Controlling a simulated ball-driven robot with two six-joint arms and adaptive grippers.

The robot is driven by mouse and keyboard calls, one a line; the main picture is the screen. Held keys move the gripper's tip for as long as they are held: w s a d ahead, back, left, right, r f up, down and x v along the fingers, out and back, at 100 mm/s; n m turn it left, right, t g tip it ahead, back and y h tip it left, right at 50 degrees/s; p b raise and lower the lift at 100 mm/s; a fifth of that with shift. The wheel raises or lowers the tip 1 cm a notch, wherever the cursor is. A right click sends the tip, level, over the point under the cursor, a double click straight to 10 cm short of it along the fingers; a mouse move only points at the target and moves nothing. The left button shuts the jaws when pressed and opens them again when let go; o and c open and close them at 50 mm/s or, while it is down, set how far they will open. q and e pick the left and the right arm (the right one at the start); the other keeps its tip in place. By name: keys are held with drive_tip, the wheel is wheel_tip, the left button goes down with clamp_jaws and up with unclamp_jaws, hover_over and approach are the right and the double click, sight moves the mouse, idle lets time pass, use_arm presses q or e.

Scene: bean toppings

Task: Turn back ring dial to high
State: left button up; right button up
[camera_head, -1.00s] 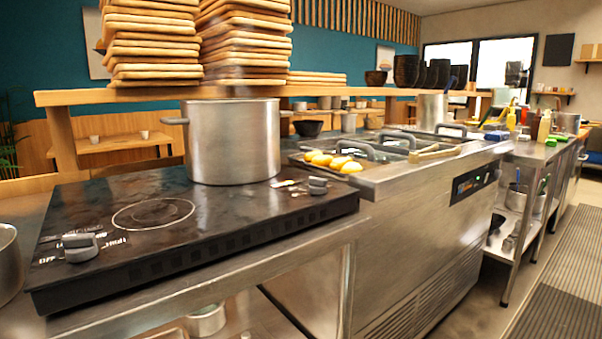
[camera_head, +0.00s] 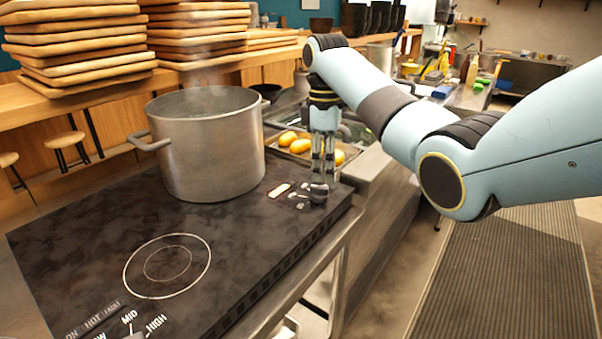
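The black cooktop (camera_head: 90,225) has a large steel pot (camera_head: 208,150) standing at its back, over the place of the back ring, which is hidden. The back dial (camera_head: 318,193) is a small grey knob at the cooktop's right edge, with white marks beside it. My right gripper (camera_head: 323,178) points down with its fingertips at or just above this dial. Its two fingers are close together, and I cannot tell whether they touch the knob. The bare front ring (camera_head: 167,265) shows, with LOW, MID and HIGH marks at the bottom edge. My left gripper is not in view.
A tray of yellow food pieces (camera_head: 298,143) lies just behind my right gripper. Stacked wooden boards (camera_head: 75,45) stand on the shelf behind the pot. A floor mat (camera_head: 510,270) lies to the right. The front of the cooktop is clear.

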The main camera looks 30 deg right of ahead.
sight(321, 187)
wheel_tip(321, 187, up, 5)
drive_tip(key=w, duration=0.2)
drive_tip(key=shift+t, duration=0.4)
drive_tip(key=f, duration=1.1)
drive_tip(key=shift+d, duration=0.35)
clamp_jaws()
